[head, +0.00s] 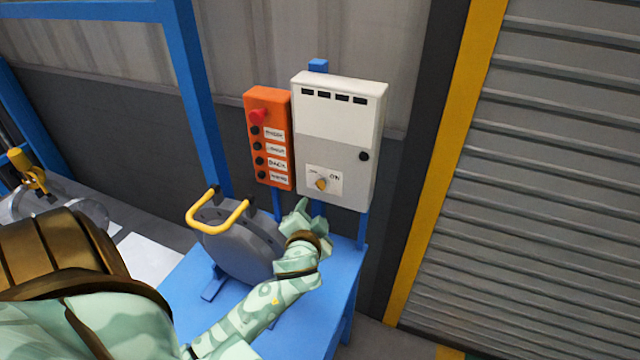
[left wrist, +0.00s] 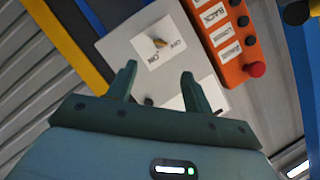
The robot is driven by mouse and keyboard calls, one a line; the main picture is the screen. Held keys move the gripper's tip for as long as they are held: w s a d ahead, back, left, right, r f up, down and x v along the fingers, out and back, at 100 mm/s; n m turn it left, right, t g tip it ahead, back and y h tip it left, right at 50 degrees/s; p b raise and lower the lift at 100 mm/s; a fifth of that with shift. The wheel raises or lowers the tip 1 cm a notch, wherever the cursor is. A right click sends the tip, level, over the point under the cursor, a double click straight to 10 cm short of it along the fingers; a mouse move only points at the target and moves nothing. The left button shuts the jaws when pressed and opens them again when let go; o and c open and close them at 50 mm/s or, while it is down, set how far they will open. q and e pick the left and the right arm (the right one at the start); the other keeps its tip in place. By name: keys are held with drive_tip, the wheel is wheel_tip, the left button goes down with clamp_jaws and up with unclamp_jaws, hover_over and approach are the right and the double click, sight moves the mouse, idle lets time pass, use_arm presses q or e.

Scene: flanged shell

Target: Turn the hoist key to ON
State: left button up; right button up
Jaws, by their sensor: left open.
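The hoist key (head: 321,184) is a small yellow knob on a white plate low on the front of the pale control box (head: 339,115). An ON label sits at its upper right in the head view; I cannot tell its exact setting. My left gripper (head: 311,213) is just below the box, open and empty. In the left wrist view the key (left wrist: 159,42) lies beyond the fingertips, roughly between the two fingers of the gripper (left wrist: 158,69). The fingers appear apart from the key. My right gripper is not in view.
An orange button panel (head: 268,138) with a red button stands just left of the box. A grey disc-shaped thing with yellow handles (head: 238,214) stands on the blue table (head: 325,292) beside my left forearm. A ribbed shutter (head: 540,190) is at the right.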

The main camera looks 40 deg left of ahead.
sight(319, 188)
use_arm(q)
drive_tip(key=x, duration=1.4)
drive_tip(key=shift+w+a+r, duration=0.1)
drive_tip(key=shift+w+a, duration=0.05)
drive_tip(key=c, duration=1)
